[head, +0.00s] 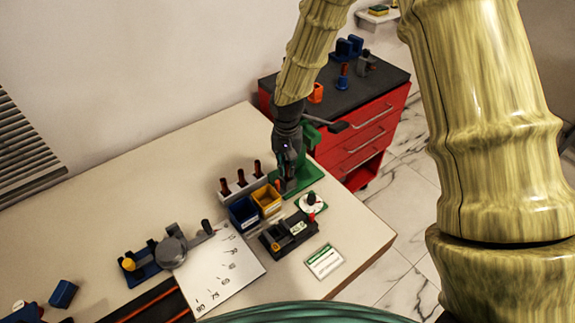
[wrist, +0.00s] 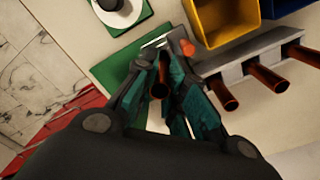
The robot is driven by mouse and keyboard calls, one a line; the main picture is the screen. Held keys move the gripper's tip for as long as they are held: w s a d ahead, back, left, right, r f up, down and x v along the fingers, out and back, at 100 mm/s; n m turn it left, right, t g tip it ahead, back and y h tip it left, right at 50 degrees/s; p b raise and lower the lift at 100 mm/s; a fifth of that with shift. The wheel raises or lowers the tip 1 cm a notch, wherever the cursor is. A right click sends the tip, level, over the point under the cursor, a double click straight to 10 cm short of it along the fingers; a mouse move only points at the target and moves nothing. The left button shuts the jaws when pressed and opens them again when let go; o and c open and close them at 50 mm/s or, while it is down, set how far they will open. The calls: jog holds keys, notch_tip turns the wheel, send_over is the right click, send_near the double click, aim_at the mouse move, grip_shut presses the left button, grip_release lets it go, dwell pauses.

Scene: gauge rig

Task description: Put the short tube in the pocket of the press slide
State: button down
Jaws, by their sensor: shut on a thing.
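The short tube (wrist: 158,88) is a copper-brown cylinder between my fingers in the wrist view, with its dark open end showing. My gripper (wrist: 160,66) is shut on it, over the green base of the press. In the head view my gripper (head: 287,180) points down in front of the green press (head: 309,177), and the tube is hardly visible there. The press slide (wrist: 152,43) shows only in part beyond my fingertips, as a grey metal piece near an orange knob (wrist: 187,47). The pocket is hidden by my fingers, so I cannot tell whether the tube touches it.
A pale rack (head: 230,191) with three copper-brown tubes stands left of the press. A yellow bin (head: 267,199) and a blue bin (head: 243,212) are close by. A white dial on a green plate (head: 311,203) and a black fixture (head: 289,235) sit nearer the table's front edge.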

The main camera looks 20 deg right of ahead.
jog(key=shift+f, duration=0.3)
jog(key=c, duration=1.5)
grip_release()
jog(key=shift+f, duration=0.1)
jog(key=shift+o, duration=0.2)
notch_tip(320, 180, up, 12)
jog(key=b, duration=0.2)
